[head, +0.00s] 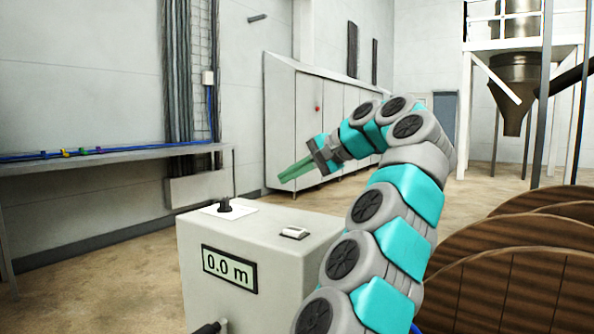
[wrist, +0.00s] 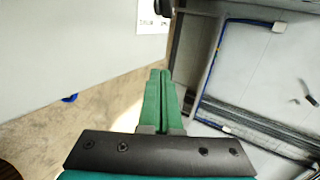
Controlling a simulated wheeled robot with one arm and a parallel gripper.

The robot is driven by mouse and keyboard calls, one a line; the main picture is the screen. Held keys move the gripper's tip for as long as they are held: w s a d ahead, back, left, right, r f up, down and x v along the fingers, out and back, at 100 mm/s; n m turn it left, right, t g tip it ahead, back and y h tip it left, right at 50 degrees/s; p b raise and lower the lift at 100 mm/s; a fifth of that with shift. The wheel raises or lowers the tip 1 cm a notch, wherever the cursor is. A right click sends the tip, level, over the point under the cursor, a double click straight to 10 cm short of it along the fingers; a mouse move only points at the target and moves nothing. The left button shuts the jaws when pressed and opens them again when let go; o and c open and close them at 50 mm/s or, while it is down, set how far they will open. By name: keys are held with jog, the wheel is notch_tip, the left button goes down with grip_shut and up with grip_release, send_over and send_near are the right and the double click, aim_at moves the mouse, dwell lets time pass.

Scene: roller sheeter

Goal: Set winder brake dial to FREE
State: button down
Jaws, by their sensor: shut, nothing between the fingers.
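The winder brake dial (head: 225,204) is a small black knob on a white label plate (head: 242,211) on top of a grey box cabinet (head: 202,288). Its setting is too small to read in the head view. In the wrist view a black knob (wrist: 162,7) is cut off at the top edge, beside a white label (wrist: 152,20) with lettering I cannot make out surely. My gripper (head: 282,181) has green fingers, shut and empty, in the air above and to the right of the dial, apart from it. The fingers (wrist: 160,74) also show closed together in the wrist view.
The cabinet's front has a display (head: 229,269) reading 0.0 m, and a small light switch-like part (head: 294,232) sits on its top. A grey bench (head: 100,160) is along the left wall. Large brown reels (head: 525,280) stand at right.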

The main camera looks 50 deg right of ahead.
jog(key=shift+s+d+r, duration=0.2)
jog(key=shift+s+d, duration=0.2)
jog(key=shift+d, duration=0.1)
jog(key=shift+s+r, duration=0.1)
jog(key=shift+s, duration=0.05)
dwell(0.6)
dwell(0.3)
